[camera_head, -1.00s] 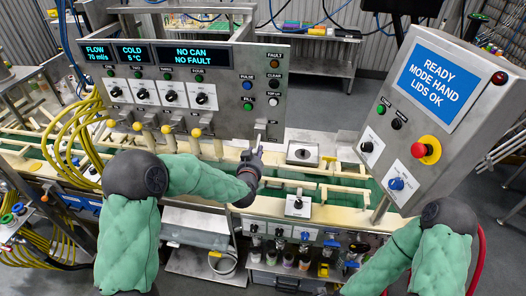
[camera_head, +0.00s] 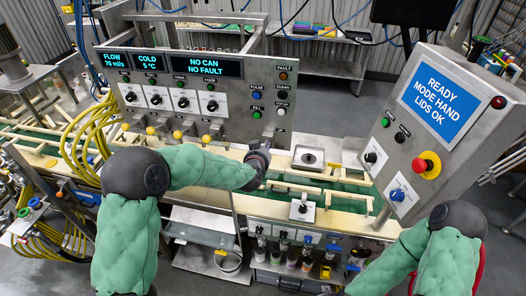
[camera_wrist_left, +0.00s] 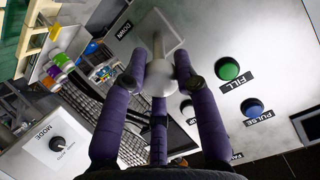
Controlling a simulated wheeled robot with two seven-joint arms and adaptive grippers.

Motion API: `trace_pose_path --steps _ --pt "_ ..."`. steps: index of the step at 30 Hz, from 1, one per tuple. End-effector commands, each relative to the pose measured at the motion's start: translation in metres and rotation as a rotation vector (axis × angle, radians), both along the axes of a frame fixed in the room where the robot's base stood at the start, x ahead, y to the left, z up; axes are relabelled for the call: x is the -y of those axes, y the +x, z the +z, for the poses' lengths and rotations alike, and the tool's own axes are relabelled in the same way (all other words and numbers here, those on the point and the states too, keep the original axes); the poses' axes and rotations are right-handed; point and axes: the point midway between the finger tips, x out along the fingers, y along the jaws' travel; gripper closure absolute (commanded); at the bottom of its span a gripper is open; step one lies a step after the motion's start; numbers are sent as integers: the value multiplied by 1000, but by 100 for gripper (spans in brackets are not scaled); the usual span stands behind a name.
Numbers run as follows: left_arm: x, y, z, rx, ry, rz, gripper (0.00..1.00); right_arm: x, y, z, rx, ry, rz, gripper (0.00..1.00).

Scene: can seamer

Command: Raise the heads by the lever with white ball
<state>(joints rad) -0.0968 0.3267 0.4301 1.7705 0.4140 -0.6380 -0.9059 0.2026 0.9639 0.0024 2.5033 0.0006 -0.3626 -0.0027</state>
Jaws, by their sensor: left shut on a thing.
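The lever's white ball (camera_wrist_left: 160,82) shows in the left wrist view, on a pale metal stem that rises from a plate marked DOWN (camera_wrist_left: 150,35). My left gripper (camera_wrist_left: 157,78) has its purple fingers closed around the ball. In the head view my left gripper (camera_head: 260,152) is at the lower right corner of the grey control panel (camera_head: 230,100), just below the lever's mount (camera_head: 268,136); the ball is hidden there. My right arm (camera_head: 425,262) comes in at the lower right, and its gripper is out of view.
Several yellow-ball levers (camera_head: 177,135) line the panel's lower edge, left of my left gripper. Near the ball are the green FILL button (camera_wrist_left: 228,69) and blue PULSE button (camera_wrist_left: 253,107). A tilted control box (camera_head: 440,130) with a red stop button stands at right.

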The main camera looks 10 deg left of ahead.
Motion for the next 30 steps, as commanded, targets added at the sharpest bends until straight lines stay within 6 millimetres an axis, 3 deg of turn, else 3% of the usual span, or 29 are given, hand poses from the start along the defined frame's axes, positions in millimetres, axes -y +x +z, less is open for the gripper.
trace_pose_path --steps 1,16,17,18,19,30 --pt "-2 3 8 15 1 4 100 0 0 1 0 0 0 60" --pt "-2 4 9 15 1 5 100 0 0 1 0 0 0 60" --pt "-2 4 9 15 1 5 62 0 0 1 0 0 0 60" --pt "-2 4 8 14 1 5 51 0 0 1 0 0 0 60" --pt "-2 3 8 13 1 5 46 0 0 1 0 0 0 60" --pt "-1 0 5 5 0 2 46 0 0 1 0 0 0 60"
